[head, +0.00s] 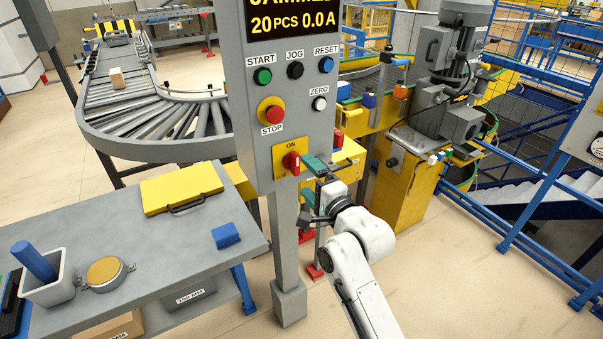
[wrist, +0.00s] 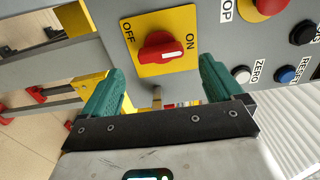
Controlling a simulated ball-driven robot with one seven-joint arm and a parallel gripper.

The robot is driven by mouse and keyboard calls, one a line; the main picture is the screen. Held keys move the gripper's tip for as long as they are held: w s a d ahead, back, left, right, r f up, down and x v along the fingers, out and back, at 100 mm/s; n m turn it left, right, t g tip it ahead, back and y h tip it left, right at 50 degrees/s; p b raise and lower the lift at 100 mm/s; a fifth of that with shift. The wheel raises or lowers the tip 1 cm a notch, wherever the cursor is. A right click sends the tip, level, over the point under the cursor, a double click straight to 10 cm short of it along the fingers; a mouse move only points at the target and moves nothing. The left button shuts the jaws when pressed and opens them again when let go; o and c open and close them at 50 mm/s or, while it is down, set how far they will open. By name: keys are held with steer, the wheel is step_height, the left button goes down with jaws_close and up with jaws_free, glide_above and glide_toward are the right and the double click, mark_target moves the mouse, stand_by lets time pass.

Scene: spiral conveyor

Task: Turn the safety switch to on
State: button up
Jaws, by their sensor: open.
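The safety switch is a red knob (head: 291,161) on a yellow plate with ON at its top. It shows large in the wrist view (wrist: 158,47), between the OFF and ON labels. Its handle lies along the OFF-ON direction there, with a white mark on the end nearer ON. My gripper (head: 316,167) is just right of the switch in the head view. In the wrist view my gripper (wrist: 162,75) has its two green fingers apart with nothing between them. The knob is beyond the fingertips, apart from them. In the head view the OFF label is hard to read.
The grey control box (head: 247,140) also carries a red stop button (head: 271,110) and several small buttons above the switch. A grey table (head: 120,255) with a yellow case (head: 182,188) stands to the left. Yellow conveyor machinery (head: 397,190) is behind my gripper.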

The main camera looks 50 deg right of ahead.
steer(key=shift+b+v, duration=0.45)
steer(key=shift+v, duration=2.3)
steer(key=shift+f, duration=0.1)
steer(key=s+a+f+n+g+y, duration=0.2)
steer(key=s+a+f+n+g, duration=0.45)
steer(key=f, duration=0.35)
steer(key=s+a+f+n+g+y, duration=0.2)
steer(key=s+a+f+n+g, duration=0.3)
steer(key=s+f+n, duration=0.3)
steer(key=s+a+f+n+g, duration=0.3)
steer(key=s+f+n+g, duration=0.1)
steer(key=s, duration=0.6)
steer(key=shift+f+n+g+y, duration=0.2)
steer(key=shift+n+g+y, duration=0.25)
steer(key=shift+n, duration=0.7)
